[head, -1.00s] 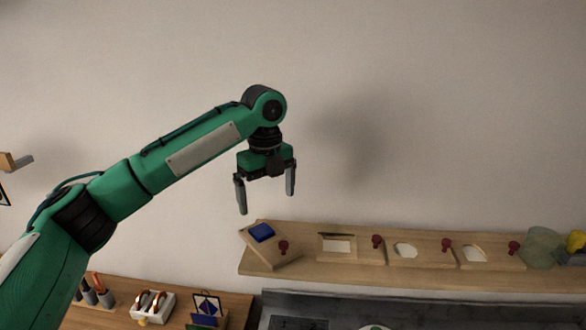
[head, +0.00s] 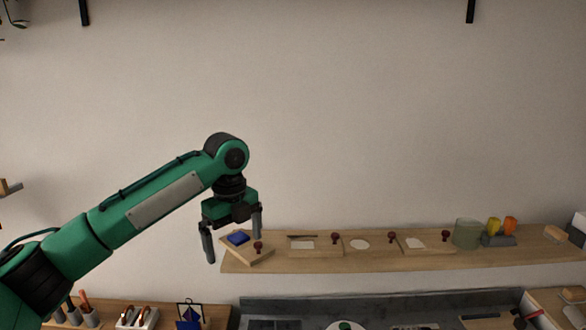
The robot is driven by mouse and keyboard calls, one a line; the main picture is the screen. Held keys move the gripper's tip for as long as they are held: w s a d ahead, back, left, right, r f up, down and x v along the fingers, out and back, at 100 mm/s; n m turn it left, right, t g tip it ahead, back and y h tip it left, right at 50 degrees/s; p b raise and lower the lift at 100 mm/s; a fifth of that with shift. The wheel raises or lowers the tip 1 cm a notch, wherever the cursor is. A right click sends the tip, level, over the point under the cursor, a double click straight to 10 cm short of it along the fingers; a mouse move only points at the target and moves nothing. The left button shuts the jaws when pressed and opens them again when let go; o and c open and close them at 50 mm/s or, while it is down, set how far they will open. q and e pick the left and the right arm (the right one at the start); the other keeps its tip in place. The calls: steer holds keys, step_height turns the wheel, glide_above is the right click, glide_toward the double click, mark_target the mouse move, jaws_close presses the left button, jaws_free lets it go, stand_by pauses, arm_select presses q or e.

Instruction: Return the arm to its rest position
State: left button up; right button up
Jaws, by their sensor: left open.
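My left arm, green with black joints, comes in from the left in the head view. Its gripper (head: 232,236) hangs with the fingers pointing down, open with a gap between them. It appears over the left end of the wall shelf (head: 340,263), in front of a wooden block with a blue square (head: 238,238) and a dark red knob. I see nothing held between the fingers. My right gripper is not in view.
The shelf also bears wooden boards with pale cut-outs (head: 360,245) and red knobs, a greenish glass (head: 467,233) and yellow and orange pieces (head: 509,226). Below are a dark work surface (head: 380,308) and a white holder (head: 137,318).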

arm_select(q)
steer(key=s+d+f+n+h, duration=0.1)
steer(key=s+d+f+n, duration=0.3)
steer(key=f, duration=0.5)
steer(key=s+d+f+n+t+h, duration=0.1)
steer(key=s+f+n+h, duration=0.1)
steer(key=s+f, duration=0.55)
steer(key=s+d+f+n+h, duration=0.1)
steer(key=s+d+f+n, duration=0.2)
steer(key=f, duration=0.7)
steer(key=s+a+f+n+t+y, duration=0.15)
steer(key=s+a+f+n, duration=0.25)
steer(key=s+a+n, duration=0.6)
steer(key=s+a+f+n+t+y, duration=0.1)
steer(key=s+a+f+n+y, duration=0.35)
steer(key=s+a, duration=0.65)
step_height(320, 180, down, 31)
steer(key=s+d+n+g+h, duration=0.1)
steer(key=s+d+g+h, duration=0.1)
steer(key=d, duration=0.1)
steer(key=s+a+f, duration=0.2)
steer(key=s+f, duration=0.7)
steer(key=f, duration=0.1)
steer(key=s+a+f, duration=0.2)
steer(key=s+f, duration=0.8)
steer(key=shift+g, duration=0.35)
